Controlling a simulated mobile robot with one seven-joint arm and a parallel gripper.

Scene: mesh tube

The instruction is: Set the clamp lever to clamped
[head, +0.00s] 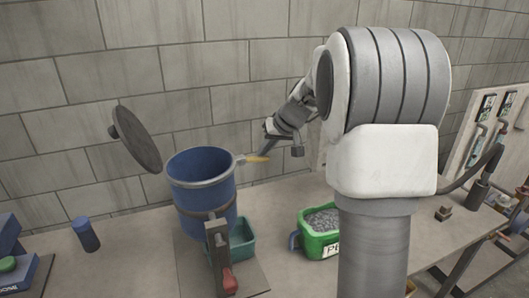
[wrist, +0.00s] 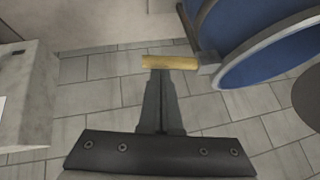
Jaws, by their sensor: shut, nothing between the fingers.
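A blue drum (head: 200,192) stands on a plate on the bench. A grey bracket with a yellow handle (head: 258,159) sticks out from the right of its rim. In the wrist view the yellow handle (wrist: 170,62) lies across just beyond my fingertips; I cannot tell if they touch. My gripper (wrist: 160,75) is shut and empty. In the head view it is small and partly merged with the handle. A grey upright with a red grip (head: 229,280) hanging low stands at the drum's front. Which of the two handles is the clamp lever is not marked.
A dark round lid (head: 136,139) is raised at the drum's left. A teal bin (head: 243,240) and a green bin of grey pieces (head: 322,244) stand to the right. A blue cylinder (head: 86,234) stands at left. A block wall is behind.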

